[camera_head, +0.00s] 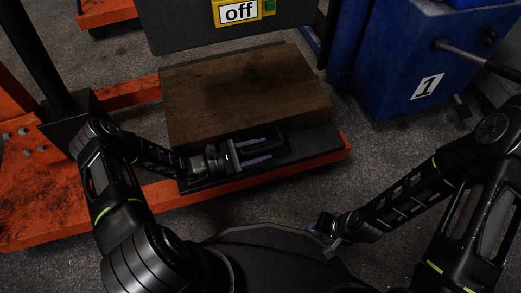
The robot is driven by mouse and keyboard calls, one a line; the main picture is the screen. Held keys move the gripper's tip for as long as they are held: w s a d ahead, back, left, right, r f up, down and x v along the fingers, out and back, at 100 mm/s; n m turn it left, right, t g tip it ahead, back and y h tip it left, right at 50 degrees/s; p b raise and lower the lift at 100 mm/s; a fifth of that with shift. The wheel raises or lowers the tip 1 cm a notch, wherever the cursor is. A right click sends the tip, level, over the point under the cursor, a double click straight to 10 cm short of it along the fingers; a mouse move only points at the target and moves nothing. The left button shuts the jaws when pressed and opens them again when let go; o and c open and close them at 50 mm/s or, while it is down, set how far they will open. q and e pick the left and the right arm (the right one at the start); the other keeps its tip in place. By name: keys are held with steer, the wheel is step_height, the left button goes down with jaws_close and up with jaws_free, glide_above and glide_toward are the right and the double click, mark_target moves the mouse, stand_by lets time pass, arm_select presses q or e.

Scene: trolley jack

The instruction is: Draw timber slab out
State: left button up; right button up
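The brown timber slab (240,92) lies flat on a dark platform (310,147), between the parts of the orange frame. My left gripper (262,151) is at the near edge of the slab, low over the dark platform. Its two purplish finger pads are apart, and I see nothing clearly held between them. A dark shape lies around the fingertips, and I cannot tell whether they touch the slab. My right gripper (322,229) is away from the slab, over the floor at the lower middle. It is small and dark, and its opening cannot be made out.
The orange frame (120,213) runs along the front and left of the platform. A blue container marked "1" (400,75) stands at right. Grey floor is clear between the container and the platform.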

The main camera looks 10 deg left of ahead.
arm_select(q)
jaws_close()
stand_by(1.2)
